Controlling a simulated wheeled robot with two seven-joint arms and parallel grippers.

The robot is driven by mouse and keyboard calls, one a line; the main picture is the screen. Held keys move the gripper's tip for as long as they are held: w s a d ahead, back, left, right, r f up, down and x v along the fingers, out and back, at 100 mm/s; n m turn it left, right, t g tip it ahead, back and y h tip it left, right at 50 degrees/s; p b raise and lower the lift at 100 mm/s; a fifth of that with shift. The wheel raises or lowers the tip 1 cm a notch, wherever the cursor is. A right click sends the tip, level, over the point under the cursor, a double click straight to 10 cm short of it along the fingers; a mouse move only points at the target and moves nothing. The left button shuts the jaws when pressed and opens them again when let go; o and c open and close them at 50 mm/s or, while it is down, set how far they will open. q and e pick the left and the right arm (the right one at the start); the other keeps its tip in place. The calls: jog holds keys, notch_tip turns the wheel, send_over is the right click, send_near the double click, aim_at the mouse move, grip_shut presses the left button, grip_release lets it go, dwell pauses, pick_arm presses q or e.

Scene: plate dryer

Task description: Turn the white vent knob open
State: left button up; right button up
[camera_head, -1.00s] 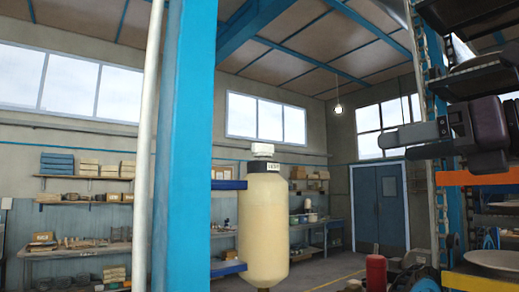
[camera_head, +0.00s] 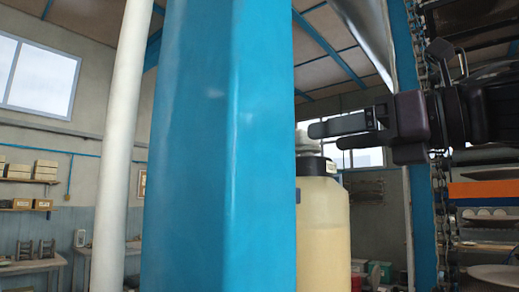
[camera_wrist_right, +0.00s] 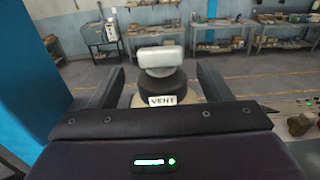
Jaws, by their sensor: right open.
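The white vent knob (camera_wrist_right: 160,60) is a pale bar-shaped handle on a black collar (camera_wrist_right: 162,87) with a VENT label. In the head view the knob (camera_head: 304,140) is partly hidden by my gripper and the blue post. It tops a cream-coloured tank (camera_head: 322,235). My right gripper (camera_head: 320,136) is open and points left at knob height. In the right wrist view the knob lies centred in the gap between the two fingers (camera_wrist_right: 160,80), with space on both sides. My left gripper is not in view.
A wide blue post (camera_head: 220,150) stands just left of the tank and hides its left side. A white pipe (camera_head: 118,150) runs upright farther left. A rack with an orange shelf edge (camera_head: 485,189) and plates is at the right.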

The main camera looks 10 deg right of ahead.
aim_at(305, 139)
jog(key=shift+w+a+r, duration=0.1)
jog(key=shift+w+a+r+p, duration=0.25)
jog(key=shift+w+a+p, duration=0.45)
jog(key=shift+p, duration=0.55)
jog(key=x, duration=0.3)
jog(key=shift+w+f+p, duration=0.1)
jog(key=shift+p, duration=0.3)
jog(key=shift+w+a+f, duration=0.15)
jog(key=shift+w+a, duration=0.2)
jog(key=shift+a, duration=0.05)
jog(key=shift+s+d, duration=0.25)
jog(key=shift+s, duration=0.05)
jog(key=shift+d, duration=0.1)
jog(key=shift+c, duration=0.8)
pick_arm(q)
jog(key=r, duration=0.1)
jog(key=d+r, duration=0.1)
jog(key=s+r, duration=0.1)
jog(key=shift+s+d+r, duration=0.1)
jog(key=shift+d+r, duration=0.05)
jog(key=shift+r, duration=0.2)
pick_arm(e)
jog(key=c, duration=0.8)
